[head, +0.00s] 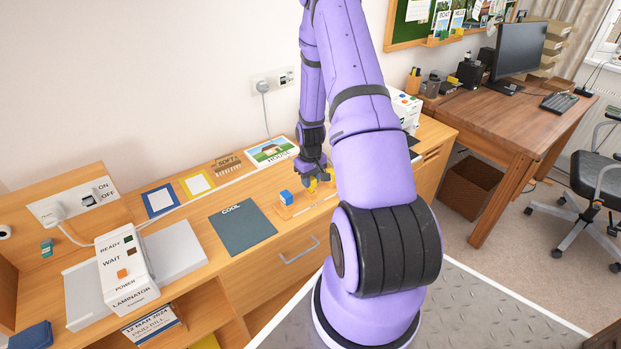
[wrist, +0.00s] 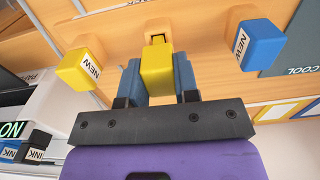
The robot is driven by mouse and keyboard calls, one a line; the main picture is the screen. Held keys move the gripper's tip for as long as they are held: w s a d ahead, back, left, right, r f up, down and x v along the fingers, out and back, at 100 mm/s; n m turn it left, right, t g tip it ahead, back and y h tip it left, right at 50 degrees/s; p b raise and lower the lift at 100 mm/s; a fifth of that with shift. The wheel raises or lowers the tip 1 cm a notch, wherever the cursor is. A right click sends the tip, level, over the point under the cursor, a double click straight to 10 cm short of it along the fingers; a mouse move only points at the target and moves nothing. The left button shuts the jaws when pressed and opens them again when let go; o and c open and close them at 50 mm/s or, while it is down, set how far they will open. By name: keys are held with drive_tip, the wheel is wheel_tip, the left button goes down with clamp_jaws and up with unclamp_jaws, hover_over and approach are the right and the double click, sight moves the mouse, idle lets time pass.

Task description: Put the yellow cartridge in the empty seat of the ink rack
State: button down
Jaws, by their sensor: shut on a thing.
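My gripper (wrist: 157,88) is shut on a plain yellow cartridge (wrist: 157,70), one finger on each side of it. The wooden ink rack (wrist: 200,20) lies beyond it in the wrist view. A yellow cartridge marked NEW (wrist: 83,68) stands at the left of the rack and a blue cartridge marked NEW (wrist: 258,47) at the right. In the head view the blue cartridge (head: 286,197) shows beside my gripper (head: 318,181), which partly hides the rack.
The rack stands on a wooden counter (head: 190,245). A dark COOL mat (head: 243,228) lies left of it, with a HOUSE picture (head: 271,152) behind. A laminator (head: 126,266) stands further left.

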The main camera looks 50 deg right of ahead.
drive_tip(key=shift+f, duration=0.9)
drive_tip(key=c, duration=0.8)
unclamp_jaws()
wheel_tip(320, 180, up, 11)
drive_tip(key=shift+f, duration=0.15)
idle(0.4)
drive_tip(key=a+r+t, duration=0.1)
drive_tip(key=a+r, duration=0.4)
drive_tip(key=r, duration=0.3)
drive_tip(key=a+r+n+h, duration=0.1)
drive_tip(key=a+r, duration=0.5)
drive_tip(key=r, duration=0.3)
drive_tip(key=a+r+t, duration=0.1)
drive_tip(key=a+r, duration=0.4)
drive_tip(key=r, duration=0.3)
drive_tip(key=s+a+r+t, duration=0.1)
drive_tip(key=s+a+r, duration=0.3)
drive_tip(key=s+a, duration=0.1)
drive_tip(key=s+a+r+n+t, duration=0.1)
drive_tip(key=s+a+r, duration=0.3)
drive_tip(key=s, duration=0.3)
drive_tip(key=s+a+r+t+y, duration=0.1)
drive_tip(key=s+a+r, duration=0.3)
drive_tip(key=s+a, duration=0.2)
drive_tip(key=shift+s+r+n, duration=0.3)
drive_tip(key=shift+r, duration=0.1)
